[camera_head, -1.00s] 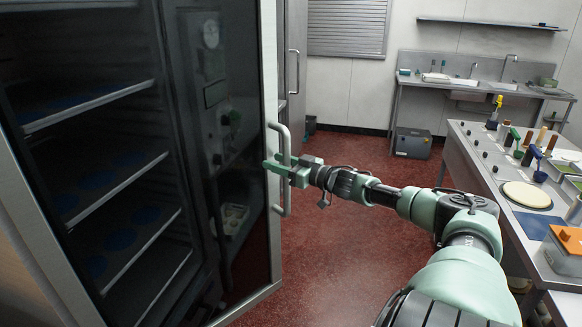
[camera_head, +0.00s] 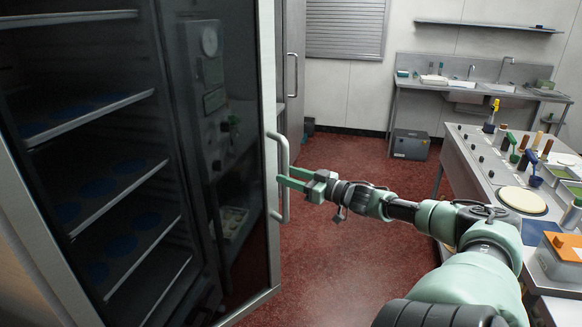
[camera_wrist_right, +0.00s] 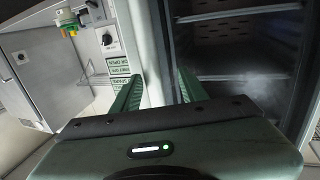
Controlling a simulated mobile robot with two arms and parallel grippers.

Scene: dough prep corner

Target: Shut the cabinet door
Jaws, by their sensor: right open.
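The cabinet door (camera_head: 267,80) is a dark glass panel in a pale metal frame. It stands open, and the shelves of the cabinet (camera_head: 92,110) show to its left. Its vertical bar handle (camera_head: 283,150) is on the door's right edge. My right gripper (camera_head: 284,181) is open, its green fingertips at the handle's mid height; I cannot tell if they touch it. In the right wrist view, the two green fingers are apart with nothing held between them, and the pale door edge (camera_wrist_right: 146,50) lies beyond. My left gripper is not in view.
A worktable (camera_head: 475,160) with tools and an orange-lidded box (camera_head: 565,247) stands at the right. A sink bench (camera_head: 470,92) and a grey box (camera_head: 410,144) are at the back wall. Red floor (camera_head: 345,250) is clear between door and worktable.

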